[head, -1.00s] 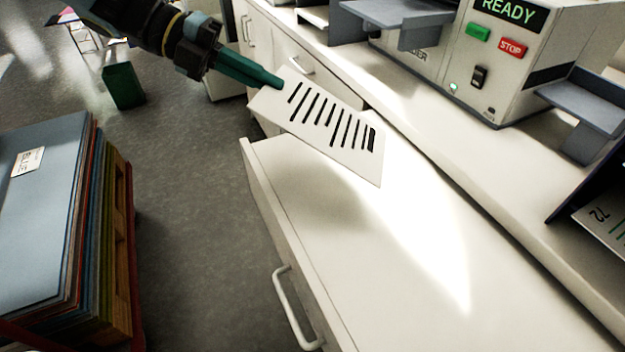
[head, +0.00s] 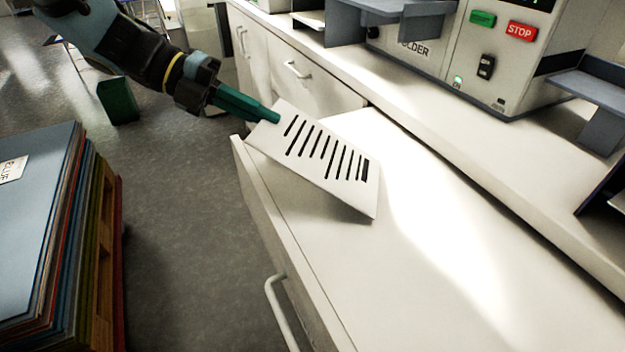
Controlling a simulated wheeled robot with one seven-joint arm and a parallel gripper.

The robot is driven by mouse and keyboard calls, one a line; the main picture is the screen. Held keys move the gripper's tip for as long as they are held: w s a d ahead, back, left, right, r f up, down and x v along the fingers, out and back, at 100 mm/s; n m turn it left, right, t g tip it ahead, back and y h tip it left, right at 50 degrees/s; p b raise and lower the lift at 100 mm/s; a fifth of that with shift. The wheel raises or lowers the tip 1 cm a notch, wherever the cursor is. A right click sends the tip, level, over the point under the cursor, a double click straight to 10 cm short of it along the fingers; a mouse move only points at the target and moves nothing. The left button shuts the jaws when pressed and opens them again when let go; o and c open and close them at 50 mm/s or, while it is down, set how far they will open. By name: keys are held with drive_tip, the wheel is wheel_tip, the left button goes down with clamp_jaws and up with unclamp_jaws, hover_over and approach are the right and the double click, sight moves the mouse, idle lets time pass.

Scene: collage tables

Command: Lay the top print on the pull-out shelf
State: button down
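The print (head: 313,158) is a white sheet with several black bars, seen in the head view. My gripper (head: 262,113), with green fingers, is shut on its upper left corner. The print is tilted, its lower right corner hanging down over the pull-out shelf (head: 400,270). Whether that corner touches the shelf I cannot tell. The shelf is a white, pulled-out surface with a handle (head: 282,312) on its front, and its visible top is bare apart from a bright patch of light.
A folder machine (head: 480,60) with green and red buttons and grey trays stands on the counter behind the shelf. A stack of coloured boards (head: 35,220) on a pallet stands at the left. A green bin (head: 117,100) is on the floor. Grey floor lies between stack and shelf.

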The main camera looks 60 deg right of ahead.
drive_tip(key=c, duration=1.5)
unclamp_jaws()
drive_tip(key=shift+f, duration=0.1)
drive_tip(key=shift+c, duration=0.2)
drive_tip(key=o, duration=0.3)
drive_tip(key=p+v, duration=0.7)
drive_tip(key=v, duration=0.1)
drive_tip(key=shift+p, duration=0.3)
